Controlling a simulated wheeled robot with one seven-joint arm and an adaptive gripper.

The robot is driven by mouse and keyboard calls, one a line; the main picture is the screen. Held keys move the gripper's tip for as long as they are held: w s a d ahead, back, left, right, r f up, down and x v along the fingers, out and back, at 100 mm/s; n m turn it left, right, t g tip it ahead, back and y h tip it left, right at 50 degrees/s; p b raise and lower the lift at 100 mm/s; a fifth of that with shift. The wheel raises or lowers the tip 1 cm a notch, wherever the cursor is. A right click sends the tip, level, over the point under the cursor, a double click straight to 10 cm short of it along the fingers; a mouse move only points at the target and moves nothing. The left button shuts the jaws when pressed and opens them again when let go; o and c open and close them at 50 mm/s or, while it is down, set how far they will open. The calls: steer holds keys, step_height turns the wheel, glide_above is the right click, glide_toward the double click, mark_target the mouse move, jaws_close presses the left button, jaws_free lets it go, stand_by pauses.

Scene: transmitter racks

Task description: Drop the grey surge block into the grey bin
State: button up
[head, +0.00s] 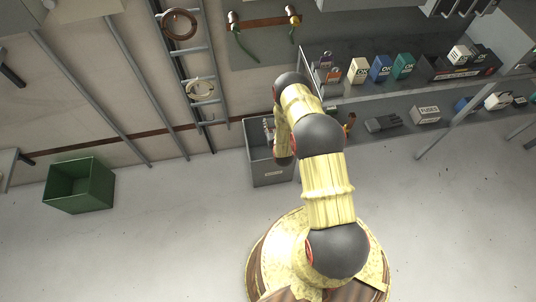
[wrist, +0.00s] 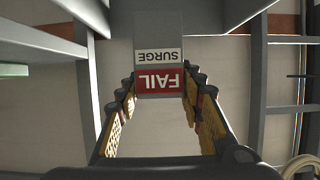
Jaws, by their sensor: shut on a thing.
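The grey surge block (wrist: 159,50) is between my gripper's fingertips in the wrist view. Its label reads SURGE and FAIL, upside down, with FAIL on red. My gripper (wrist: 160,95) is shut on it, with a yellow-padded finger on each side. The grey bin (head: 272,174) stands on the floor by the wall in the head view, left of the shelf. My arm reaches over to its upper part and hides its right side. My gripper is largely hidden behind the arm there, so I cannot tell the block's exact height over the bin.
A green bin (head: 79,186) stands on the floor at the left. A shelf (head: 465,108) on the right carries OK-marked blocks (head: 381,68) and a FUSES box (head: 425,114). A ladder (head: 194,66) with coils is on the wall. The floor between the bins is clear.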

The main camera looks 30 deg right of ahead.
steer(key=shift+f+b, duration=1.5)
steer(key=shift+f, duration=1)
steer(key=o, duration=1.3)
steer(key=shift+o, duration=0.2)
steer(key=v, duration=1.2)
